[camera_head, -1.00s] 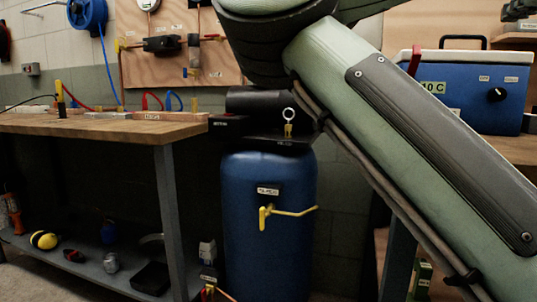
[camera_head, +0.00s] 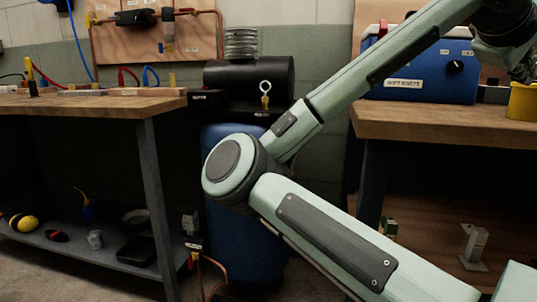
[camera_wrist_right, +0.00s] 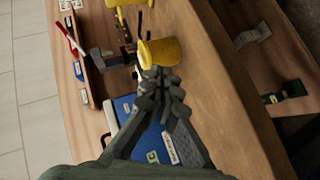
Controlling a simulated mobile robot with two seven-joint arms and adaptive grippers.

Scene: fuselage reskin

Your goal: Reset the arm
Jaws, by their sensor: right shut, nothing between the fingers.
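My right arm crosses the head view from the lower right to an elbow at the middle, then rises to the upper right. My right gripper (camera_head: 524,72) is at the right edge of the head view, partly cut off, above the right bench. In the right wrist view my right gripper (camera_wrist_right: 160,76) has its fingertips together with nothing between them. The tips overlap the rim of a yellow cup (camera_wrist_right: 168,52) in that picture; I cannot tell whether they touch it. The cup also shows below the gripper in the head view (camera_head: 522,103). My left gripper is not in view.
A blue case (camera_head: 425,72) stands on the right wooden bench (camera_head: 430,122), behind my arm. A blue tank (camera_head: 235,250) with a black cylinder (camera_head: 250,75) above stands between the benches. The left bench (camera_head: 100,106) holds small tools. Bare floor shows at lower left.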

